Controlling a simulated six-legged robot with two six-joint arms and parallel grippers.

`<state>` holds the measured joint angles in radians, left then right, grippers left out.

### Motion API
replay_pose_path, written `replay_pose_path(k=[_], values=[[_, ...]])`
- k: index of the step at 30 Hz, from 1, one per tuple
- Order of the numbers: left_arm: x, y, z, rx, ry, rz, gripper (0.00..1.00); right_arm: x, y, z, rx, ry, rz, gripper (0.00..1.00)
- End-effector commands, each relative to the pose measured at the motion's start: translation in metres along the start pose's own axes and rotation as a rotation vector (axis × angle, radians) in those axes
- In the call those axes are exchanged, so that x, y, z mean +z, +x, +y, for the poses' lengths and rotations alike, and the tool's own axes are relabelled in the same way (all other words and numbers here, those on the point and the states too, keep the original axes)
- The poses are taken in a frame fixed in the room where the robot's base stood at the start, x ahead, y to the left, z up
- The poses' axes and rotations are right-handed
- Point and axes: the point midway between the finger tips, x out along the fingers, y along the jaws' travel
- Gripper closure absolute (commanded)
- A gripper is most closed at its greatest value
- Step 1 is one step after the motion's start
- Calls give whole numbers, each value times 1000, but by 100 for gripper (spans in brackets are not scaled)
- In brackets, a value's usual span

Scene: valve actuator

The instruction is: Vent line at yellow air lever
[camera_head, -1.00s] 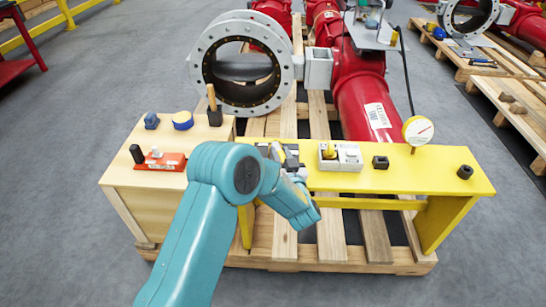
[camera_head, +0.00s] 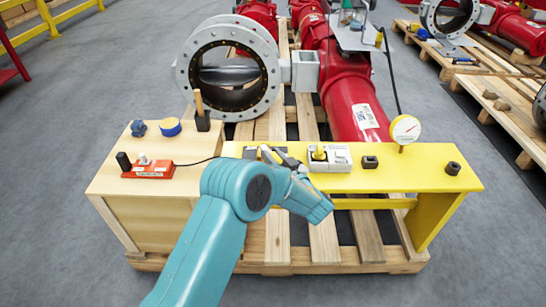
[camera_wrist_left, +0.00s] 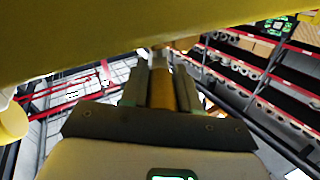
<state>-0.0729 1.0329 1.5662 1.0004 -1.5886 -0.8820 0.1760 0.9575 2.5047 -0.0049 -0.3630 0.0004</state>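The yellow air lever (camera_head: 319,153) stands on the left part of a white valve block (camera_head: 334,160), on top of the yellow bench (camera_head: 410,175). My left gripper (camera_head: 282,157) is at the bench's front edge, just left of the block. No contact with the lever shows. My teal arm hides part of the bench there. In the left wrist view, the gripper's dark fingers (camera_wrist_left: 165,85) point up the picture under a yellow surface. An orange-brown strip shows between them. I cannot tell whether it is held or lies behind. My right gripper is not in view.
Black fittings (camera_head: 370,162) sit right of the block. A wooden cabinet (camera_head: 150,205) at left carries a red power strip (camera_head: 150,170), a tape roll (camera_head: 170,126) and a wooden-handled tool. A large flanged valve (camera_head: 230,72) stands behind.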

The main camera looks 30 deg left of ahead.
Motion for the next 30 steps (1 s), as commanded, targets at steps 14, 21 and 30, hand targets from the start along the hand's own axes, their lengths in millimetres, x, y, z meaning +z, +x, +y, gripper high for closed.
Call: replay_pose_path(k=[14, 21, 30], values=[[-1, -8, 0, 2, 0, 1, 45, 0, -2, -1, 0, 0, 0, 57], [-3, -63, 1, 7, 2, 1, 45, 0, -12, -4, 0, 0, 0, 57], [-2, -136, 0, 5, 1, 1, 45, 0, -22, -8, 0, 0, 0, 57]])
